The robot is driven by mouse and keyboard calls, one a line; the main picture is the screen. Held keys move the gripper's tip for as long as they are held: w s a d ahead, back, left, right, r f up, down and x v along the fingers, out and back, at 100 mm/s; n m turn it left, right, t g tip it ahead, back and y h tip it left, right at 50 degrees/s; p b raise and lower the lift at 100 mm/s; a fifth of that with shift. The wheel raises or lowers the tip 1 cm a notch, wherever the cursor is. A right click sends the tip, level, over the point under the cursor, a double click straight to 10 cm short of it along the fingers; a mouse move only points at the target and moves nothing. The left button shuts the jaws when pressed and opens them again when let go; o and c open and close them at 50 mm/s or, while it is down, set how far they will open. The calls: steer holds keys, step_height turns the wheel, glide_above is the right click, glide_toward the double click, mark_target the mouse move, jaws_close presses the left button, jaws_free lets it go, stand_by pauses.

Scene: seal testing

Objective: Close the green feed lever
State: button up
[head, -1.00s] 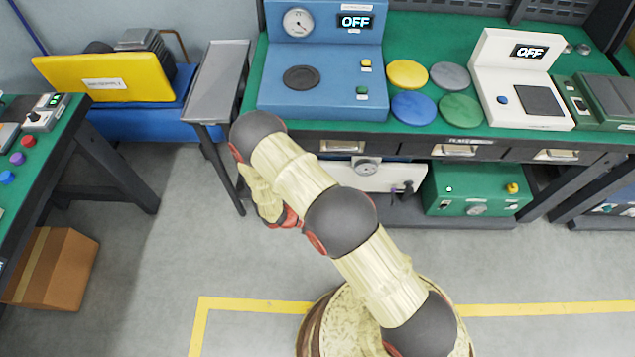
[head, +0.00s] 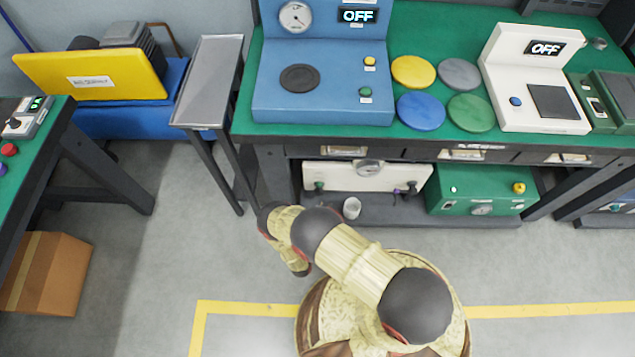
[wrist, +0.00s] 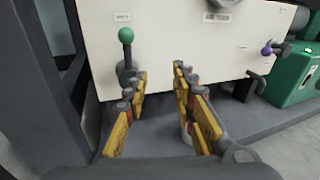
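The green feed lever (wrist: 126,50) has a round green knob on a dark stem and stands upright at the left of a white unit's front in the wrist view. Its green knob also shows small in the head view (head: 319,185). My gripper (wrist: 158,78) is open, its two yellow-and-black fingers spread in front of the white unit. The left finger is just below and right of the lever's base; I cannot tell whether they touch. Nothing is between the fingertips. In the head view the gripper's fingers are hidden by my arm.
The white unit (head: 340,175) sits on the low shelf under the bench. A purple-knobbed lever (wrist: 270,49) is at its right. A green case (wrist: 294,78) stands beyond. A small white cup (head: 352,208) stands on the shelf. A dark bench leg (wrist: 40,70) is close at left.

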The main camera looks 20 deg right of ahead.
mark_target(318, 187)
steer(key=w, duration=0.3)
steer(key=w+r+t+y+b, duration=0.1)
steer(key=w, duration=0.2)
steer(key=w+t+b, duration=0.1)
steer(key=w, duration=0.2)
steer(key=shift+w+d+r+n+y, duration=0.3)
steer(key=shift+w+r+n, duration=0.05)
steer(key=shift+r+n, duration=0.05)
steer(key=c, duration=0.3)
jaws_close()
steer(key=shift+w+a, duration=0.1)
steer(key=shift+a, duration=0.05)
